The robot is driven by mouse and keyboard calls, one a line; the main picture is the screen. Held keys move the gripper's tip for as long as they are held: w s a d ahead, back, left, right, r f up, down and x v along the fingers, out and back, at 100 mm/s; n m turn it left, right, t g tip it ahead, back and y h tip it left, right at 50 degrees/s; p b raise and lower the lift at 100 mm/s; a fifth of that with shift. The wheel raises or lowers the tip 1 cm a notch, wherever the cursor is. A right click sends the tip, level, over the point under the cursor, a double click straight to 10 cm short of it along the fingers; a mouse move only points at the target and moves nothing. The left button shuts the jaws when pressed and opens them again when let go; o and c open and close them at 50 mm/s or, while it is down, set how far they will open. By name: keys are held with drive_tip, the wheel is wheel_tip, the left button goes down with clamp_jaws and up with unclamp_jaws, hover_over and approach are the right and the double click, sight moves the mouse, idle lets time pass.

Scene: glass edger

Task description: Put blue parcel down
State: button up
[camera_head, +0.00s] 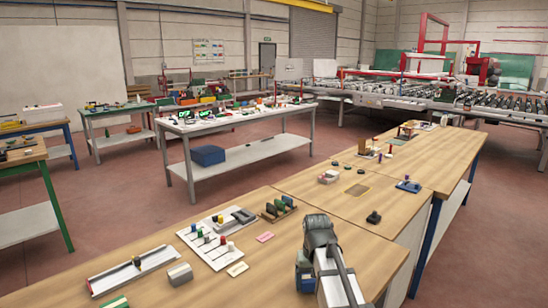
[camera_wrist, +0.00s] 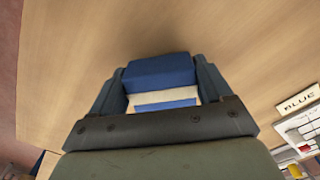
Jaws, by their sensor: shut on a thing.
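The blue parcel (camera_wrist: 161,70) sits between the two fingers of my gripper (camera_wrist: 157,66) in the wrist view. It is a blue block with a white band and a blue stripe nearer the palm. Both fingers press on its sides. Bare wood tabletop lies beyond it; I cannot tell whether the parcel touches it. In the head view my gripper (camera_head: 305,274) is over the near bench at the bottom centre, and my wrist mostly hides the parcel. A pale plate reading BLUE (camera_wrist: 299,99) lies at the right of the wrist view.
A white board with coloured pegs (camera_head: 215,240) lies left of my gripper in the head view. A slotted rack (camera_head: 278,210), a pink plate (camera_head: 264,237) and a grey-white block (camera_head: 180,274) are also on the bench (camera_head: 345,214). Bare wood surrounds my gripper.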

sight(248, 301)
drive_tip(key=shift+m, duration=0.5)
drive_tip(key=shift+w+d, duration=0.15)
drive_tip(key=shift+d, duration=2.6)
drive_tip(key=s+a+r+n, duration=0.1)
drive_tip(key=a, duration=0.7)
drive_tip(key=s+a+n, duration=0.1)
drive_tip(key=a+n, duration=0.1)
drive_tip(key=a, duration=0.6)
drive_tip(key=s+a+r+n, duration=0.1)
drive_tip(key=a, duration=0.8)
drive_tip(key=shift+s+r+n, duration=0.3)
drive_tip(key=shift+s, duration=0.05)
drive_tip(key=shift+s+a+r+n, duration=1.3)
drive_tip(key=shift+s+a, duration=1.25)
drive_tip(key=shift+a, duration=3.05)
drive_tip(key=shift+s+a+r+n, duration=0.9)
drive_tip(key=shift+s+a+r, duration=1.2)
drive_tip(key=shift+a, duration=3.5)
drive_tip(key=shift+s+f, duration=0.2)
drive_tip(key=shift+f, duration=2.45)
drive_tip(key=shift+s+f, duration=0.15)
drive_tip(key=shift+f, duration=2.45)
drive_tip(key=shift+f, duration=0.1)
drive_tip(key=o, duration=1.1)
